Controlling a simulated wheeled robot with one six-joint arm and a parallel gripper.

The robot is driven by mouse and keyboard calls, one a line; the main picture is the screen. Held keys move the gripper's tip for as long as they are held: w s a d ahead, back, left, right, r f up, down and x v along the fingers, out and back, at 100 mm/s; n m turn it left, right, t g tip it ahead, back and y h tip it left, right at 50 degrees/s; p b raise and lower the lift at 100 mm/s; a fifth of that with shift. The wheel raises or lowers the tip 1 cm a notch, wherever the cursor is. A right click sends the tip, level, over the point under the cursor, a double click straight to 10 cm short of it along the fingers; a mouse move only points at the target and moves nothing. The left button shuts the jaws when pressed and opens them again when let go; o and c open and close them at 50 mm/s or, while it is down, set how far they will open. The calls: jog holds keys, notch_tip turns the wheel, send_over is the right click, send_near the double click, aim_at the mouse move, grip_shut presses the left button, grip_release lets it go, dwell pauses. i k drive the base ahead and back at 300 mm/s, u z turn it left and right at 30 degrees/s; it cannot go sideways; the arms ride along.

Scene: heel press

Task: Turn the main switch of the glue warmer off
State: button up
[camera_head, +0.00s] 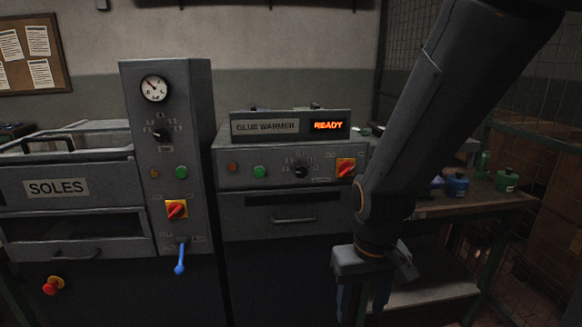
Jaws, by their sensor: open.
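The glue warmer (230,180) is a grey cabinet in the middle, with a "GLUE WARMER" label and a lit orange "READY" display (328,125) on top. Its main switch (346,167) is a red rotary handle on a yellow plate, at the right end of its front panel. The handle looks tilted; its marked position is too small to read. My gripper (364,302) hangs pointing down, below and slightly right of the switch, apart from it. Its jaws are open and appear empty; their tips are partly cut off by the bottom edge.
A similar red-yellow switch (176,209) sits on the press column (165,100) at left, above a blue lever (180,262). The warmer panel also has a black dial (300,171) and green button (260,172). A bench (465,205) with pots stands right, behind my arm.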

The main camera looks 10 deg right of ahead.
aim_at(346, 169)
jog(key=z, duration=0.55)
jog(key=k, duration=1.3)
jog(key=u, duration=0.05)
jog(key=i, duration=0.55)
jog(key=u, duration=0.95)
jog(key=i, duration=0.9)
